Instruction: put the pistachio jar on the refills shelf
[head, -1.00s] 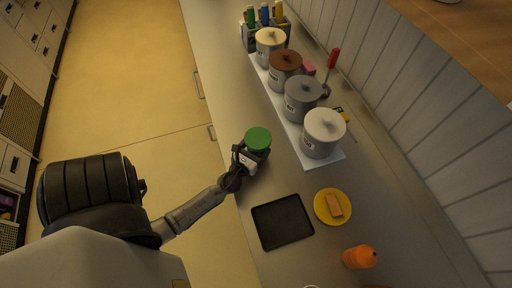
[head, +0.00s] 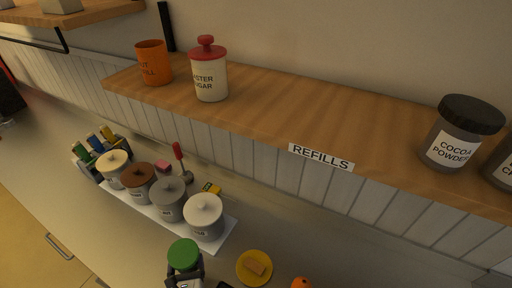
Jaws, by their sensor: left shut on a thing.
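The jar with a green lid (head: 184,253), which I take to be the pistachio jar, is low in the head view above the counter. My left gripper (head: 186,277) is shut on it from the near side; the jar's body is mostly hidden. The refills shelf (head: 300,108) is a wooden wall shelf with a "REFILLS" label (head: 321,157) on its front edge. My right gripper is not in view.
On the shelf stand an orange cup (head: 153,63), a red-lidded caster sugar jar (head: 209,72) and a cocoa powder jar (head: 458,133). The shelf's middle is clear. Below are several lidded wells (head: 204,218), a utensil caddy (head: 98,152) and a yellow plate (head: 254,268).

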